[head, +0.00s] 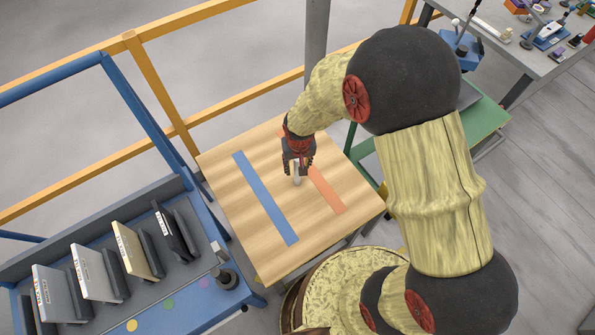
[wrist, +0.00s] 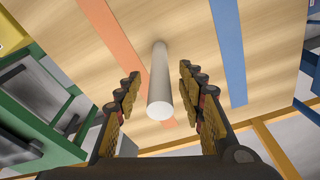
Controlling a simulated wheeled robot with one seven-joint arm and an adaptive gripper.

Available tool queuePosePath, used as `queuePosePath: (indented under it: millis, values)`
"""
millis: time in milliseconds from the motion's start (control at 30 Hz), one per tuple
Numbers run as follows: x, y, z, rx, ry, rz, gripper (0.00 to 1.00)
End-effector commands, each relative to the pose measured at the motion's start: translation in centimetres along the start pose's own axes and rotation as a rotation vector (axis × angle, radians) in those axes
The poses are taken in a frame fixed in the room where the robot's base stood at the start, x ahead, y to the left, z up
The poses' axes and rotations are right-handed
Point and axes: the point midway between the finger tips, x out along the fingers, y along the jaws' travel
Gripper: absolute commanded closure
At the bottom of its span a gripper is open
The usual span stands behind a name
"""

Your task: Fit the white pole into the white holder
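The white pole (head: 297,181) stands on the wooden table, below my gripper (head: 298,168), between the blue and orange strips. In the wrist view the white pole (wrist: 160,88) points its round top end towards the camera. The fingers of my gripper (wrist: 158,87) are spread on either side of it, with a gap on both sides. The pole looks upright and not gripped. I cannot make out the white holder for certain. A small pale block (head: 217,247) beside a dark round base (head: 226,279) shows on the blue cart.
The wooden table (head: 264,258) is otherwise clear. The blue cart (head: 190,287) at left carries several upright boxed items. A yellow railing (head: 155,85) runs behind, beside a grey post (head: 316,45). A green table (head: 480,122) and a cluttered grey bench (head: 520,60) stand at right.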

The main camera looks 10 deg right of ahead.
Motion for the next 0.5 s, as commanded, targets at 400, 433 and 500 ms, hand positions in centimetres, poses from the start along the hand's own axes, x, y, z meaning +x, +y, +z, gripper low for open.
queuePosePath:
  millis: [400,433,500]
  values:
    - [0.19,0.01,-0.06,0.000,0.001,0.000,0.71]
    - [0.19,0.01,-0.06,0.000,0.001,0.000,0.73]
    - [0.19,0.01,-0.06,0.000,0.002,0.000,0.77]
